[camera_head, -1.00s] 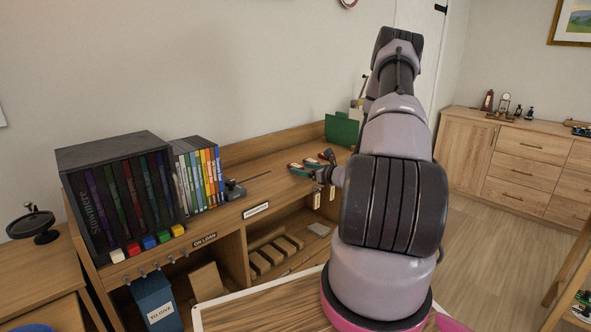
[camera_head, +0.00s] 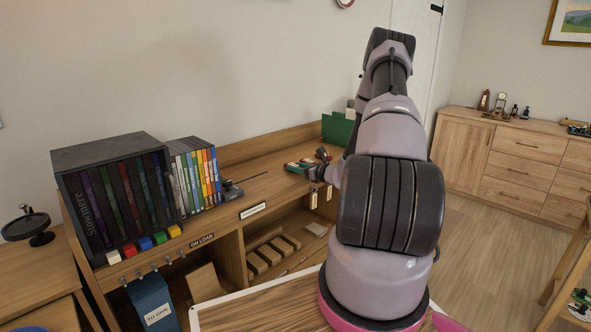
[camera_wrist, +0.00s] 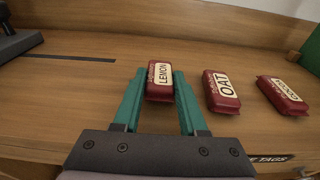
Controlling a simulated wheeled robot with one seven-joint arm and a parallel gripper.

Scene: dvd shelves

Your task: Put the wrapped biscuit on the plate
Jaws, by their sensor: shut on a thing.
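My gripper (camera_wrist: 159,92) has teal fingers and is shut on a red wrapped biscuit with a cream label reading LEMON (camera_wrist: 160,80). The biscuit sits between the fingertips at the wooden shelf top; I cannot tell whether it is lifted. Two more red wrapped biscuits lie to its right in the wrist view: one labelled OAT (camera_wrist: 221,91) and one with a label too tilted to read (camera_wrist: 282,96). In the head view my gripper (camera_head: 300,167) is small and partly hidden by my arm, over the shelf top. I cannot make out a plate in either view.
A dark case of DVDs (camera_head: 115,195) and a row of coloured cases (camera_head: 196,175) stand left on the shelf unit. A green box (camera_head: 338,129) stands at its back right. A wooden cabinet (camera_head: 515,160) is at the far right. The shelf top behind the biscuit is bare.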

